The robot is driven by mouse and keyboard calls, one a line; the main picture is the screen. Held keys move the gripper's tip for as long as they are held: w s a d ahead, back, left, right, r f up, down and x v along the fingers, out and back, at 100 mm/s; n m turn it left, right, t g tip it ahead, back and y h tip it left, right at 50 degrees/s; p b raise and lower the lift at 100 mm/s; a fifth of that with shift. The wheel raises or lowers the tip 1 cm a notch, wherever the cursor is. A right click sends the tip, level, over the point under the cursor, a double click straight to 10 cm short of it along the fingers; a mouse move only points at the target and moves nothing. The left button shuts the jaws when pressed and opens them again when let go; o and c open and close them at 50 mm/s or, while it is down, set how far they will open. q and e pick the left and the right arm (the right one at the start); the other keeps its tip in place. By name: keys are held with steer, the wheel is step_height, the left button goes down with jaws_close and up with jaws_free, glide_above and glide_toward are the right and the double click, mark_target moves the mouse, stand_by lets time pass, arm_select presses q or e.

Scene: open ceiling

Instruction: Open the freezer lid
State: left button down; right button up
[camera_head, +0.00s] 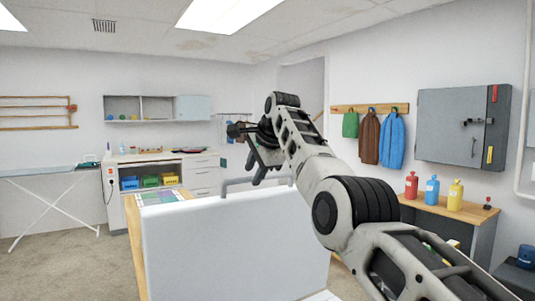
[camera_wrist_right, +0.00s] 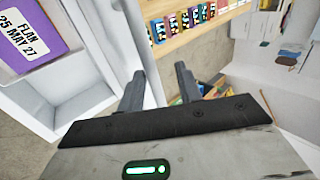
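A large white panel (camera_head: 235,245) that looks like the freezer lid stands steeply upright in front of me in the head view. A grey bar handle (camera_head: 235,182) runs along its top edge. My right gripper (camera_head: 256,172) is above the panel's top edge, near the handle, partly hidden by its own arm. In the right wrist view its two fingers (camera_wrist_right: 161,82) are apart with nothing visible between them. Whether it touches the handle cannot be told. A white walled shape (camera_wrist_right: 85,95) is left of the fingers there. My left gripper is not in view.
A wooden-edged surface (camera_head: 138,245) lies behind the panel at left. A wooden table (camera_head: 440,212) with red, blue and yellow bottles is at right. Carpet (camera_head: 75,265) is clear at left.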

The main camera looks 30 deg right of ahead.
steer(key=b+v, duration=0.2)
steer(key=v, duration=1)
steer(key=shift+r, duration=0.35)
steer(key=shift+s+a, duration=0.15)
